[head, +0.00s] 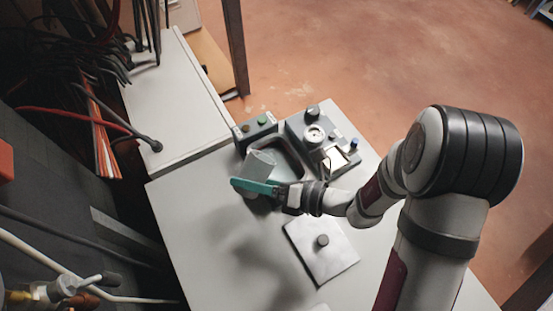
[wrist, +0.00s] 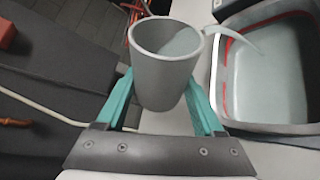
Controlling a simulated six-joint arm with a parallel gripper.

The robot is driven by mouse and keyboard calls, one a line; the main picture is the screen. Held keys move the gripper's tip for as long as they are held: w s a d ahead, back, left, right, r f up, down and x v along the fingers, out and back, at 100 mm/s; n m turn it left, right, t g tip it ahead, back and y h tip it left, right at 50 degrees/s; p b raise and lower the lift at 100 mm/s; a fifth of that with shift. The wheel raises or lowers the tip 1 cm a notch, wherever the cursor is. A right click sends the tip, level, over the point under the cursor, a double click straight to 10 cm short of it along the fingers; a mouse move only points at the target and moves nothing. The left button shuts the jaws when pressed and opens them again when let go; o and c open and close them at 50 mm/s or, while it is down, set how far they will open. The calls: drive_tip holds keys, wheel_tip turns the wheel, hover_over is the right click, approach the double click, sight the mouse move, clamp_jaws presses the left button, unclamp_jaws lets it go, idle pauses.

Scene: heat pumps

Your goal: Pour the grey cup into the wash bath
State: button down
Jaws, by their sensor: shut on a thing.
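My gripper (head: 262,188) has teal fingers, one on each side of the grey cup (head: 261,161), and is shut on it. In the wrist view, the cup (wrist: 163,75) stands between the fingers (wrist: 163,105) with its mouth in sight. Grey-green liquid inside lies against the rim on the bath side, so the cup appears tilted. A pale curved streak (wrist: 238,38), looking like poured liquid, runs from that rim over the wash bath. The wash bath (wrist: 304,129) is a dark-walled basin with a red line inside and pale liquid. In the head view, the bath (head: 297,166) is partly hidden behind cup and gripper.
A gauge unit (head: 314,133) with knobs stands right of the bath. A small button box (head: 255,131) stands behind it. A flat plate with a knob (head: 322,252) lies in front. The table's front left (head: 205,240) is clear. Cables hang at the left.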

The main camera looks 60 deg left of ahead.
drive_tip(key=shift+f+m+g, duration=0.3)
drive_tip(key=shift+m+g, duration=0.2)
drive_tip(key=shift+m, duration=0.2)
idle(1.2)
drive_tip(key=shift+r+m+g, duration=0.4)
drive_tip(key=shift+r+m, duration=0.05)
drive_tip(key=shift+m, duration=0.15)
idle(1.3)
